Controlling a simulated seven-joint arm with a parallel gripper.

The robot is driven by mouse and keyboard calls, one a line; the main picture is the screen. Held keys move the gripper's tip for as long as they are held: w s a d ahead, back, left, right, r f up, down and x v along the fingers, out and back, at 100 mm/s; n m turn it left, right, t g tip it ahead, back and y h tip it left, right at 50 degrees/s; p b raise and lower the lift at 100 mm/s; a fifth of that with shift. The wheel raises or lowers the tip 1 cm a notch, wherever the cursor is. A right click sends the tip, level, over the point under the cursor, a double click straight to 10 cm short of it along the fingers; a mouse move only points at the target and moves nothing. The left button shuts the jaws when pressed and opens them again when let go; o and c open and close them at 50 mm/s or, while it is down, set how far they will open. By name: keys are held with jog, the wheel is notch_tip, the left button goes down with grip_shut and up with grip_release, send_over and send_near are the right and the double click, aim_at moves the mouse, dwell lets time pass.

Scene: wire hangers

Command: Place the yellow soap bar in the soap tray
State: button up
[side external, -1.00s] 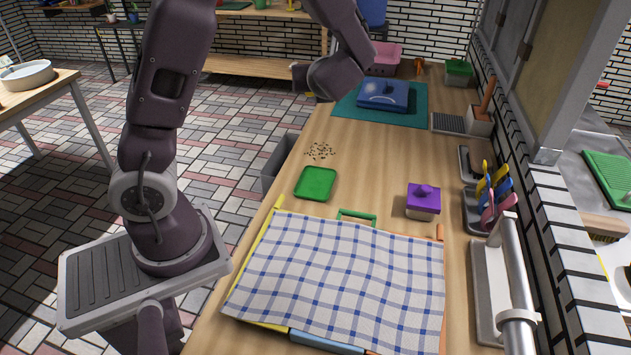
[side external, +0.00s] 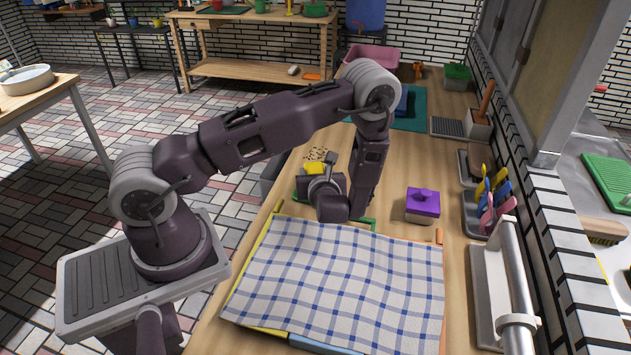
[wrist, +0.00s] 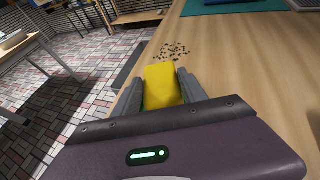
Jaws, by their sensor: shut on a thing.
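The yellow soap bar (side external: 314,168) is held between the fingers of my gripper (side external: 319,166). In the wrist view the soap (wrist: 163,85) sits between the two grey fingers, its far end sticking out past them.
A blue-checked cloth (side external: 325,285) covers the near counter. A purple-lidded box (side external: 422,205) stands right of my gripper. Dark crumbs (wrist: 174,50) lie beyond the soap. The counter's left edge is close. A utensil holder (side external: 478,212) is at the right.

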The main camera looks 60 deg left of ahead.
jog(key=shift+f, duration=1.2)
jog(key=o, duration=1.4)
jog(key=shift+o, duration=0.2)
